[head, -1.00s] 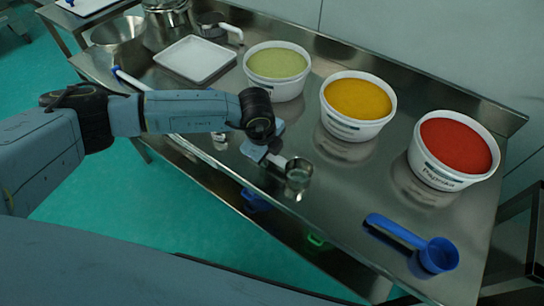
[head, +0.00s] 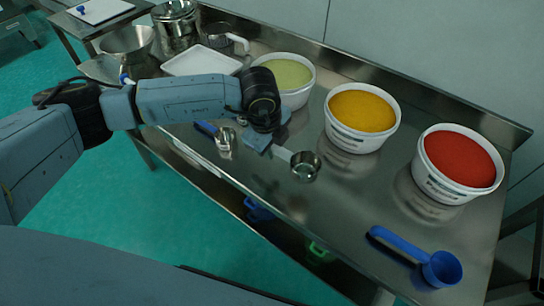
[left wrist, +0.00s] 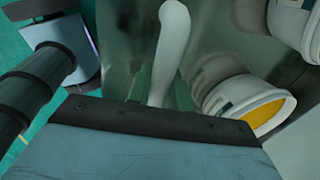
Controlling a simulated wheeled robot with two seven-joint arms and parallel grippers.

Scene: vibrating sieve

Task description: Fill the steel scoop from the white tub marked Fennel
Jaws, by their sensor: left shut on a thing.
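My left gripper (head: 272,145) is shut on the handle of a steel scoop (head: 305,167). The scoop's round cup points to the right, looks empty and seems to be held above the steel table, in front of the tubs. A white tub (head: 298,97) with pale green contents stands just behind the gripper, its front partly hidden by my arm. Its label cannot be read, so I cannot tell whether it says Fennel.
White tubs of yellow (head: 360,142) and red (head: 437,190) contents stand to the right. A blue scoop (head: 440,268) lies at the front right. Another small steel scoop (head: 225,141) lies left of the gripper. A white tray (head: 200,62), steel bowl (head: 127,42) and lidded pot (head: 176,25) stand behind.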

